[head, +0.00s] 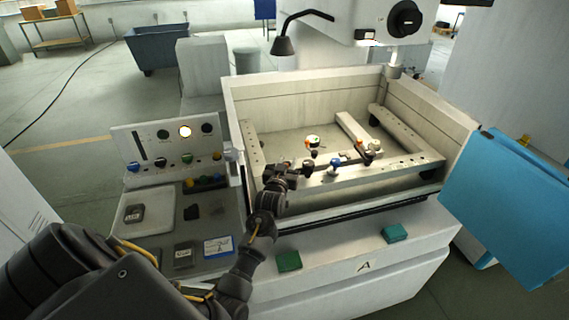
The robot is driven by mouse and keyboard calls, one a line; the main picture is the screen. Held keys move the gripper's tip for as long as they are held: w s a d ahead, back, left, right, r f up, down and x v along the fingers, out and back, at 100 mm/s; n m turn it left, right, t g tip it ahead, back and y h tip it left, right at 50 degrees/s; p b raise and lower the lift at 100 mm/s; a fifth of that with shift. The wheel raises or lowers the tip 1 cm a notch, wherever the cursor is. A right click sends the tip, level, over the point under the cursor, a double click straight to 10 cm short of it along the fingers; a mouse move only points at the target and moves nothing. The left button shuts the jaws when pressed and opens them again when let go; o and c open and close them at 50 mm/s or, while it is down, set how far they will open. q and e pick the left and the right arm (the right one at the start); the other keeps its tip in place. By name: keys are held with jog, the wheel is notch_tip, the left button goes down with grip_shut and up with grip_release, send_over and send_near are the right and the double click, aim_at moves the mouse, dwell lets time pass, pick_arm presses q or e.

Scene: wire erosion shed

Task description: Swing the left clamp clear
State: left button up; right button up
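My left gripper (295,167) reaches over the front rail of the work tank (385,180), its fingers pointing right and into the tank. It is small and dark here, and I cannot tell whether its fingers are apart or touching anything. Just right of the fingertips are small dark clamp parts (309,164), which look like the left clamp; the gripper partly hides this area. A blue knob (335,164) stands farther right on the rail. Another clamp (364,152), with dark and orange parts, sits farther right. My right gripper is out of view.
A control panel (163,146) with knobs and a lit button stands left of the tank. A lamp (283,45) and the machine head (385,22) overhang the back. A blue panel (510,205) is at right. Green blocks (289,261) lie on the front ledge.

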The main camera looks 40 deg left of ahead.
pick_arm(q)
jog(key=shift+o, duration=0.8)
jog(key=shift+s, duration=0.2)
jog(key=b+v, duration=0.3)
jog(key=v, duration=0.7)
jog(key=shift+s+d, duration=0.15)
jog(key=shift+s, duration=0.1)
